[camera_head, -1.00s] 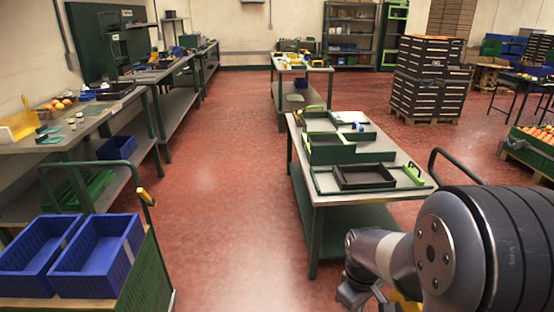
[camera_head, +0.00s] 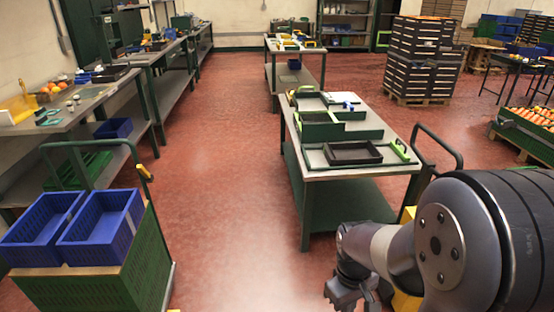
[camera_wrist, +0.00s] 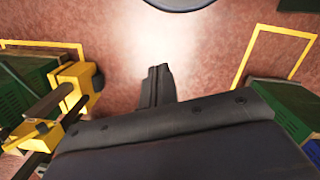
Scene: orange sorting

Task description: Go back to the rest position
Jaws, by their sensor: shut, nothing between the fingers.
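My gripper (camera_head: 348,292) hangs low at the right of the head view, below my arm, over open floor and apart from the workbench. In the wrist view my gripper (camera_wrist: 157,84) shows as dark fingers together, with nothing between them. Below it are red floor and yellow frame parts. No orange is near the gripper.
A workbench (camera_head: 318,172) with green and dark trays stands ahead of my arm. Blue crates (camera_head: 100,225) sit on a green cart at the left. A long side bench (camera_head: 75,112) holds oranges. The aisle floor (camera_head: 225,165) between them is clear.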

